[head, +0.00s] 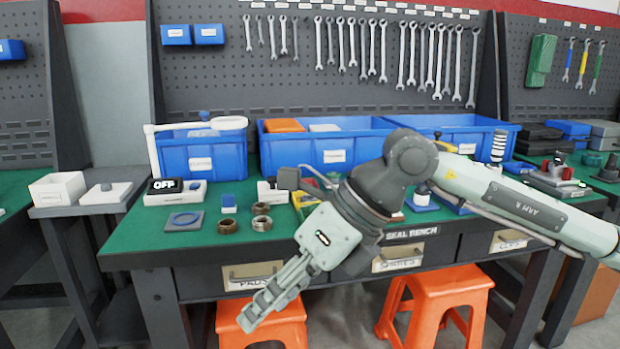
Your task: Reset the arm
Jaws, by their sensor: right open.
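My right arm comes in from the right across the front of the bench. My right gripper (277,296) points down and to the left, in front of the bench's front edge and above an orange stool. It is open and holds nothing that I can see. My left gripper is not in view.
Blue bins (203,157) line the back of the bench under a pegboard of wrenches (400,55). Orange stools (436,295) stand below the front edge. A small side table (82,208) with a white box (57,189) stands at the left. The bench's front-left corner is clear.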

